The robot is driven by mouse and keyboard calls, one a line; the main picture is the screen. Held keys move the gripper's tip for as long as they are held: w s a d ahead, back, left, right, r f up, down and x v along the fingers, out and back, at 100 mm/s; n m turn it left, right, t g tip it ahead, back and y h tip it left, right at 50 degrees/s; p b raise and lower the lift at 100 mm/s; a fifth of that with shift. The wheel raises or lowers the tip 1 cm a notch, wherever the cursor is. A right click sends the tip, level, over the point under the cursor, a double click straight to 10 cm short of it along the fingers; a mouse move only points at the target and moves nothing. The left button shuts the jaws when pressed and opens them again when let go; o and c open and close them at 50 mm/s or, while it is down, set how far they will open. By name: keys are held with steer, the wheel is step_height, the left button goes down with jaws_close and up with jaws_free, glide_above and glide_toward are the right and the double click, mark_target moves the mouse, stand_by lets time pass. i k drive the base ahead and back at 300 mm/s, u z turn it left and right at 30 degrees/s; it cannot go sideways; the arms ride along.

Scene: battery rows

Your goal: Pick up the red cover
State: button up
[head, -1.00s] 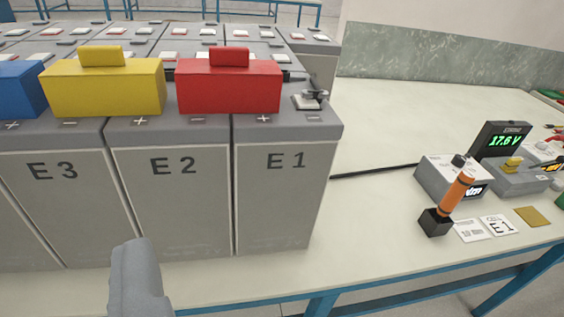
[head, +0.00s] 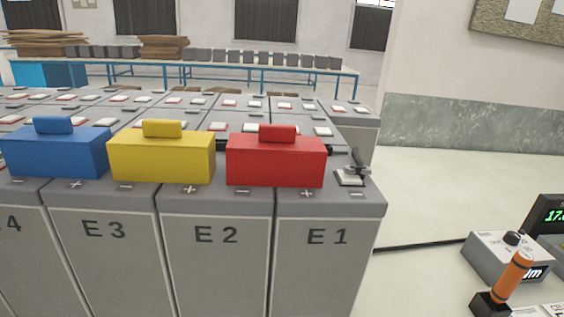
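The red cover (head: 276,160) is a box with a small raised handle on top. It sits on the front edge of the battery tops, across the seam between the cells marked E2 (head: 215,235) and E1 (head: 327,237). Nothing touches its handle. My gripper is not visible in the current head view, so its opening and its distance from the cover are hidden.
A yellow cover (head: 162,156) and a blue cover (head: 56,151) stand in line to the left of the red one. A metal terminal clamp (head: 353,170) is close on its right. An orange-handled tool (head: 513,277) and a meter box (head: 500,256) are at lower right.

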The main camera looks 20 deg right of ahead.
mark_target(274, 156)
steer(key=u, duration=1.6)
steer(key=k, duration=0.95)
steer(key=z, duration=1.5)
steer(key=i, duration=1)
steer(key=z, duration=0.05)
